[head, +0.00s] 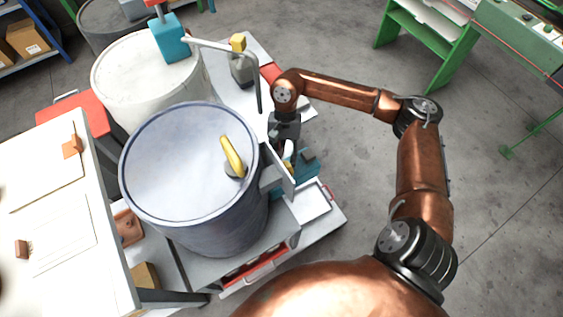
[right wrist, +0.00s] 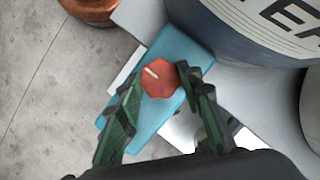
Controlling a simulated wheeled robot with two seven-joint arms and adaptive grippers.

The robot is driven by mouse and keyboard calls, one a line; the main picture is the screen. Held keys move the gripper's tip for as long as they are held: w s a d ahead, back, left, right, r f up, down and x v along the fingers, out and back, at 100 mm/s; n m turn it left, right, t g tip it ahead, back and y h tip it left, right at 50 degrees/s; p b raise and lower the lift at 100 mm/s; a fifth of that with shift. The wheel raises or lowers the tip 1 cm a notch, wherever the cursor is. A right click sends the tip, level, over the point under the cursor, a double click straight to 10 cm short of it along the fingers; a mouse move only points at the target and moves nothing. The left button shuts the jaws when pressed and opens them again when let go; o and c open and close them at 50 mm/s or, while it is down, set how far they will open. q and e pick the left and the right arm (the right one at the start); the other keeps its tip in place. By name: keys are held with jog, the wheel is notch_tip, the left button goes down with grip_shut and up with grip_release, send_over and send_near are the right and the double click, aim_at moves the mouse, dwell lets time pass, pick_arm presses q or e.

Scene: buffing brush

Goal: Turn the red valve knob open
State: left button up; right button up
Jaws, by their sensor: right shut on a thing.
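The red valve knob (right wrist: 160,80) is a faceted red disc with a short white line on its face, in the right wrist view. It sits on a teal block (right wrist: 178,48), which also shows in the head view (head: 308,168) beside the blue-grey drum (head: 185,160). My right gripper (right wrist: 160,76) has a dark green finger on each side of the knob and is shut on it. In the head view my right gripper (head: 287,155) reaches down beside the drum, and I cannot make out the knob there. My left gripper is not in view.
A yellow-handled item (head: 232,157) rests on the drum lid. A white drum (head: 140,80) stands behind, with a pipe (head: 222,47) nearby. A white table (head: 60,210) is at left. Grey floor (head: 345,140) is open to the right of the drum.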

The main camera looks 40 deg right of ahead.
jog(key=o, duration=1.2)
jog(key=shift+c, duration=0.2)
jog(key=v, duration=1.2)
